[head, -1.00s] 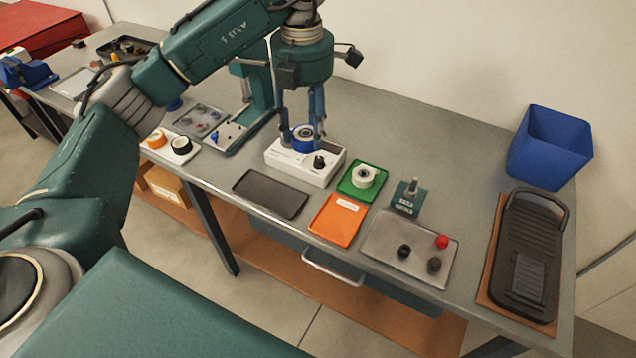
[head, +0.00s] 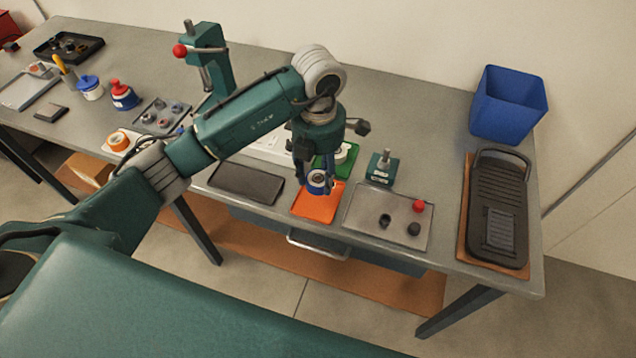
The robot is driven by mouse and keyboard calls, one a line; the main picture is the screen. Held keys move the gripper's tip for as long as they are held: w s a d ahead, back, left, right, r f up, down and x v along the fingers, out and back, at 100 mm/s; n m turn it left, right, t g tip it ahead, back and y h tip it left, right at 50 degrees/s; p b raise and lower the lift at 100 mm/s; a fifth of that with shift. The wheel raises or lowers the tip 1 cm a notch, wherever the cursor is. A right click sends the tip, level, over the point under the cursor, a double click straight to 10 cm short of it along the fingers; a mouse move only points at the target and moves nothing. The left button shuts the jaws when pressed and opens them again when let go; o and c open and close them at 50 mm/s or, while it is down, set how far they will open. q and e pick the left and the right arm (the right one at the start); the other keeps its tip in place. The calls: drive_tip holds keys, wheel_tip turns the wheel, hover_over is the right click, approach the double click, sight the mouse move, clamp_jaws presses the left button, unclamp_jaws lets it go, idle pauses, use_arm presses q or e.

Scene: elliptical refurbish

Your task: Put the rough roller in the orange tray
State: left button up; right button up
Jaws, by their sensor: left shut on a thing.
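The roller, a blue ring with a pale centre (head: 317,179), is between the fingers of my left gripper (head: 318,188), which is shut on it. I take it to be the rough roller, but its surface texture is too small to tell. The gripper points down over the back part of the orange tray (head: 312,210). I cannot tell whether the roller touches the tray or hangs just above it. The rest of the tray's visible surface is bare. My right gripper is not in view.
The green tray (head: 341,170) with a whitish roller stands just behind, partly hidden by the gripper. A dark mat (head: 246,184) lies left. A metal tray with knobs (head: 362,222) and a small green post stand (head: 380,170) are right. A blue bin (head: 508,105) stands far right.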

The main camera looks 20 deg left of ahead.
use_arm(q)
wheel_tip(320, 180, down, 4)
drive_tip(key=shift+p, duration=0.55)
drive_tip(key=shift+f, duration=0.65)
drive_tip(key=o, duration=0.8)
drive_tip(key=shift+f, duration=0.1)
drive_tip(key=o, duration=0.4)
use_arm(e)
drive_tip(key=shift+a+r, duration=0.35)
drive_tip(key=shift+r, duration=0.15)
